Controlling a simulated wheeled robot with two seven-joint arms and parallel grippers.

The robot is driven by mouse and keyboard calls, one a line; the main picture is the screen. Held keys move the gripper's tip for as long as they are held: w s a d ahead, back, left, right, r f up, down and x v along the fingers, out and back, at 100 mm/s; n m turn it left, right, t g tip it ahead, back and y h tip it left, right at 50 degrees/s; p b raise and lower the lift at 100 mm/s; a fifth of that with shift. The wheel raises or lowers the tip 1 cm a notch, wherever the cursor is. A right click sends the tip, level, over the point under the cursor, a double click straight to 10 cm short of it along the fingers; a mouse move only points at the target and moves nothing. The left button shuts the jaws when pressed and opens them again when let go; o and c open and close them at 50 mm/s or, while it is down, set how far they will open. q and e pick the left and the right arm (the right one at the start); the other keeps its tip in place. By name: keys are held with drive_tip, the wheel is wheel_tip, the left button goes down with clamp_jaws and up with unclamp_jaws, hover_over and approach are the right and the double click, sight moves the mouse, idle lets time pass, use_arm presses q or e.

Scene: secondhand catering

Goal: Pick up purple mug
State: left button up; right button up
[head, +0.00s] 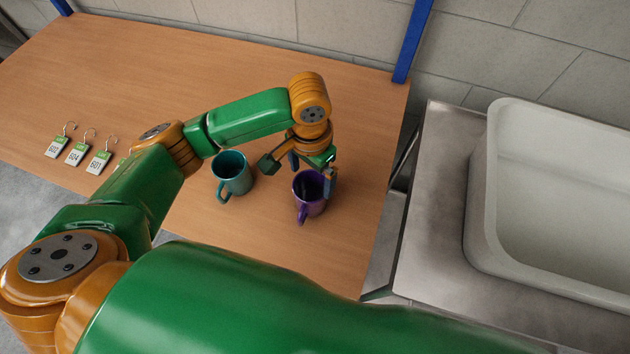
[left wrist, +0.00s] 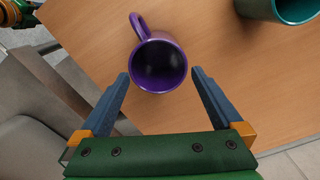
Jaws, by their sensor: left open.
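The purple mug (head: 312,204) stands upright on the wooden table near its right edge, its handle toward the front in the head view. My left gripper (head: 312,170) is open just above and behind the mug. In the left wrist view the purple mug (left wrist: 160,63) shows from above, with its dark inside visible and its handle at the upper left. The two blue fingers of my left gripper (left wrist: 161,78) stand apart, one to each side of the mug's near part, with nothing held. My right gripper is not in view.
A teal mug (head: 233,175) stands left of the purple mug and also shows in the left wrist view (left wrist: 293,10). Several numbered tags (head: 77,150) lie at the table's left. A steel counter with a white basin (head: 478,200) stands to the right, beyond a gap.

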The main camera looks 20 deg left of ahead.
use_arm(q)
hover_over(309, 192)
drive_tip(key=s+d, duration=0.1)
drive_tip(key=s, duration=0.2)
wheel_tip(309, 192, down, 6)
drive_tip(key=shift+r+p, duration=0.25)
drive_tip(key=shift+p, duration=0.05)
drive_tip(key=shift+w+f, duration=0.2)
drive_tip(key=shift+f, duration=0.05)
drive_tip(key=shift+s+r, duration=0.1)
drive_tip(key=c, duration=1.4)
